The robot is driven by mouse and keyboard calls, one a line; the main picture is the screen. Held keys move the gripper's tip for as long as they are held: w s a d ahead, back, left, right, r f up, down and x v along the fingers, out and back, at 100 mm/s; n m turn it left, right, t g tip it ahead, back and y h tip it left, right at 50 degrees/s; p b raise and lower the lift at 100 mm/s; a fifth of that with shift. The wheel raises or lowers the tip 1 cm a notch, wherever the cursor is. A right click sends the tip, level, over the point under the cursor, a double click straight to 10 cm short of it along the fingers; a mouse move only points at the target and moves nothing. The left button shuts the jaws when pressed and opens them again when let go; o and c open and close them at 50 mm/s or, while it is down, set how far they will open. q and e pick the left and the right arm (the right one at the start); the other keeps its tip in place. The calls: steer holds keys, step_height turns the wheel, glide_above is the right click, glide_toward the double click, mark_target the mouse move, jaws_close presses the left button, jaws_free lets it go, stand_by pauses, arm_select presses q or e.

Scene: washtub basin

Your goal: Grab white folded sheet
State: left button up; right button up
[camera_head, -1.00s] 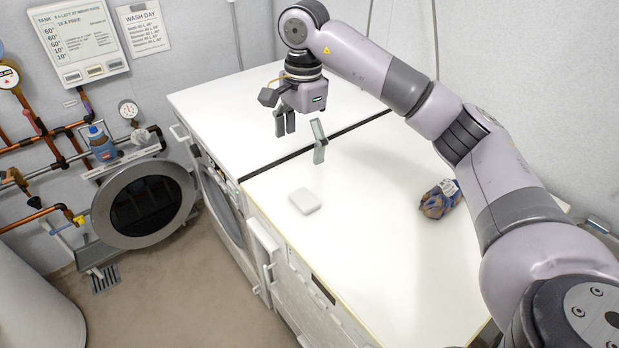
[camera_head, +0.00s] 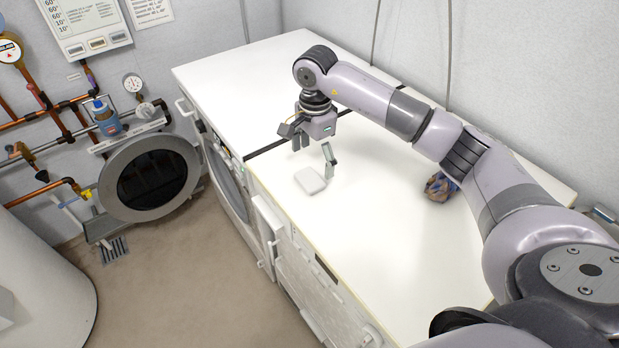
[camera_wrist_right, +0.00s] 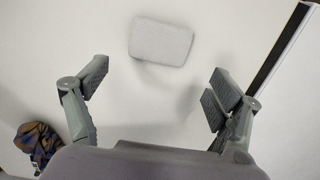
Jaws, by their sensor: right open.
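The white folded sheet (camera_head: 310,181) is a small, flat, rounded pad lying on the white worktop. It also shows in the right wrist view (camera_wrist_right: 162,41), beyond the gap between the fingers. My right gripper (camera_head: 316,152) is open and empty, above the worktop and close to the sheet, on its far side in the head view. In the right wrist view the fingers (camera_wrist_right: 157,92) are spread wide, with the sheet ahead of them and not between them. I cannot see contact with the sheet. My left gripper is not in view.
A dark blue and brown cloth bundle (camera_head: 440,187) lies on the worktop (camera_head: 370,255) to the right, partly hidden by my arm. A dark seam (camera_head: 265,147) crosses the worktop. The worktop around the sheet is clear. Walls stand behind; a round-doored machine (camera_head: 150,183) is at left.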

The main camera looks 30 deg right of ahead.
mark_target(315, 175)
steer(key=f, duration=0.2)
steer(key=f+p, duration=0.1)
steer(key=shift+s+d+f, duration=0.1)
steer(key=shift+s+f, duration=0.1)
steer(key=shift+f, duration=0.7)
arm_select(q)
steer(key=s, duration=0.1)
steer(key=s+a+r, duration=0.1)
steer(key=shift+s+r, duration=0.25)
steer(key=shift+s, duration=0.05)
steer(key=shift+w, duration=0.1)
arm_select(e)
steer(key=shift+c, duration=0.6)
steer(key=c, duration=0.4)
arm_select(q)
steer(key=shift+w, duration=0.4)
arm_select(e)
steer(key=c, duration=0.3)
steer(key=shift+r, duration=0.15)
